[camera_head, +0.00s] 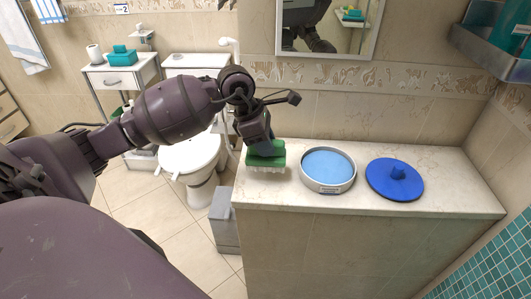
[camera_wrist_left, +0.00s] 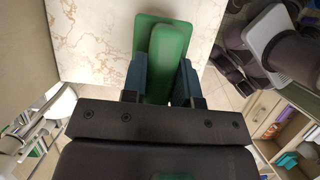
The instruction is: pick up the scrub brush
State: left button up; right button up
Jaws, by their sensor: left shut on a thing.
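The scrub brush (camera_head: 266,156) has a green body with pale bristles beneath it. It is at the left end of the marble counter in the head view, with its bristles at or just above the surface; I cannot tell which. My left gripper (camera_head: 262,142) reaches down onto it from above. In the left wrist view the green brush (camera_wrist_left: 166,62) has its raised handle between the two blue fingers of my left gripper (camera_wrist_left: 160,82), which are shut on it. My right gripper is not in view.
On the marble counter (camera_head: 450,203), a round tin (camera_head: 328,187) with a light blue inside stands right of the brush, then a blue round lid (camera_head: 394,179) with a knob. A mirror (camera_head: 328,28) hangs above. A toilet (camera_head: 190,155) and grey bin (camera_head: 223,220) are left of the counter.

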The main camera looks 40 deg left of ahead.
pick_arm(q)
notch_tip(320, 180, up, 17)
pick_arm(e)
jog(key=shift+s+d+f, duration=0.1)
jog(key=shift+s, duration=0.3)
pick_arm(q)
jog(key=shift+f, duration=0.1)
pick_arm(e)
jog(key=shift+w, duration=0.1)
